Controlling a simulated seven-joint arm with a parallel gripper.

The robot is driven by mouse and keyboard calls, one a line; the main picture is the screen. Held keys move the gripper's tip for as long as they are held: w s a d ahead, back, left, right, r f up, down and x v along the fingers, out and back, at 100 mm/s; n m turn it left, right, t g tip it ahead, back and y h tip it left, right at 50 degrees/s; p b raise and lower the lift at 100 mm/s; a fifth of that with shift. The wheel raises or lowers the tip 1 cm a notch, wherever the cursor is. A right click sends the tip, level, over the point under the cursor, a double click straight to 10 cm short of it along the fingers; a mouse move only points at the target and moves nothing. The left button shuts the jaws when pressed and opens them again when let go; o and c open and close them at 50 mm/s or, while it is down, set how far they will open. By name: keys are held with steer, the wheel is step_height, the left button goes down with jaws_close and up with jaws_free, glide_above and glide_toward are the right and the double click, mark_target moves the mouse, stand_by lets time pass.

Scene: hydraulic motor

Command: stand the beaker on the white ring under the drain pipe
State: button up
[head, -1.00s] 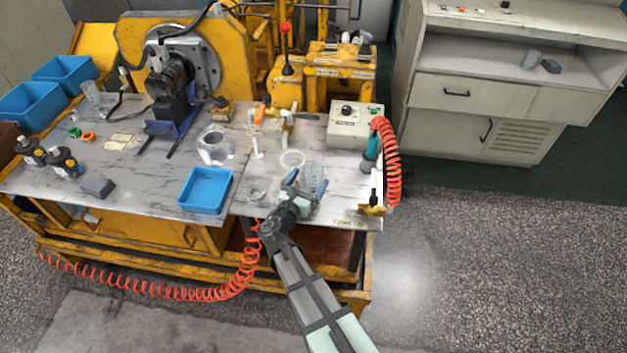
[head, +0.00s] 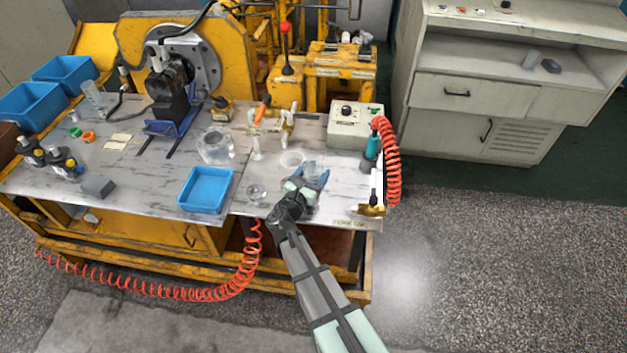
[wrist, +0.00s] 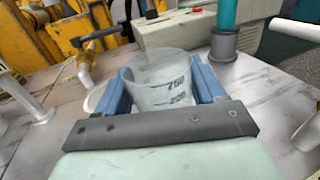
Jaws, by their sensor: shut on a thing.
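The clear beaker (wrist: 165,82), with dark volume marks, stands upright between the two blue fingers of my gripper (wrist: 168,88) in the wrist view. My gripper (head: 309,178) is shut on the beaker (head: 313,168) near the front right of the table in the head view. I cannot tell whether its base touches the tabletop. The white ring (head: 292,159) lies on the table just left of and behind the beaker. In the wrist view part of the ring (wrist: 92,101) shows beyond the left finger. A pipe with a brass valve (wrist: 86,68) stands behind the ring.
A white upright pipe (head: 256,146) and a large clear jar (head: 215,146) stand to the left. A small glass dish (head: 257,191) and a blue tray (head: 206,189) are left of my gripper.

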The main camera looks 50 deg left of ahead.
steer(key=shift+c, duration=1.4)
step_height(320, 180, up, 9)
steer(key=s+f, duration=0.3)
steer(key=s, duration=1)
steer(key=s+f, duration=0.2)
steer(key=s, duration=1.1)
steer(key=f+x, duration=0.1)
steer(key=x, duration=0.9)
steer(key=f+x, duration=0.1)
steer(key=x, duration=1)
steer(key=f+x, duration=0.1)
steer(key=x, duration=0.9)
steer(key=shift+w+a, duration=0.15)
steer(key=shift+a, duration=0.15)
steer(key=shift+f, duration=0.3)
steer(key=shift+f, duration=0.15)
